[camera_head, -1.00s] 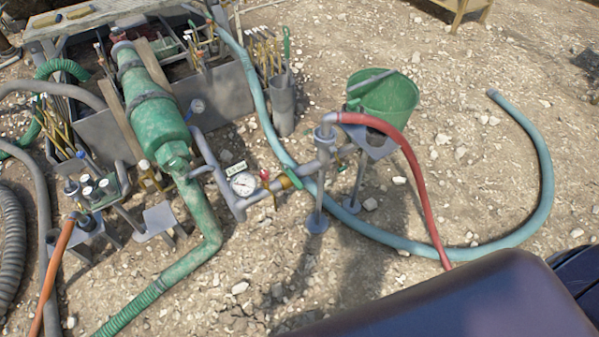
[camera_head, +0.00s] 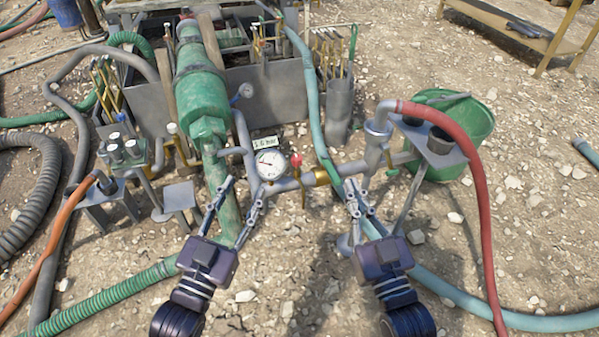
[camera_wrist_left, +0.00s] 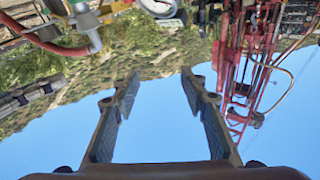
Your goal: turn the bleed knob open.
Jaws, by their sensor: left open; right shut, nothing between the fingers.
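A small red knob (camera_head: 296,160) stands on the grey pipe beside the white round gauge (camera_head: 269,164); I take it to be the bleed knob, but no label confirms this. A brass fitting (camera_head: 320,177) sits just right of it. My left gripper (camera_head: 246,186) is open and empty, below and left of the knob, its fingers seeming to overlap the pipework in the picture. In the left wrist view its open fingers (camera_wrist_left: 161,76) frame sky and hillside, with part of the gauge at the top edge. My right gripper (camera_head: 358,183) is shut and empty, right of the knob.
A green filter body (camera_head: 202,95) and its pipe stand left of the gauge. A red hose (camera_head: 455,130), a blue hose (camera_head: 311,90) and a green bucket (camera_head: 470,122) are to the right. Stony ground (camera_head: 295,285) between my arms is clear.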

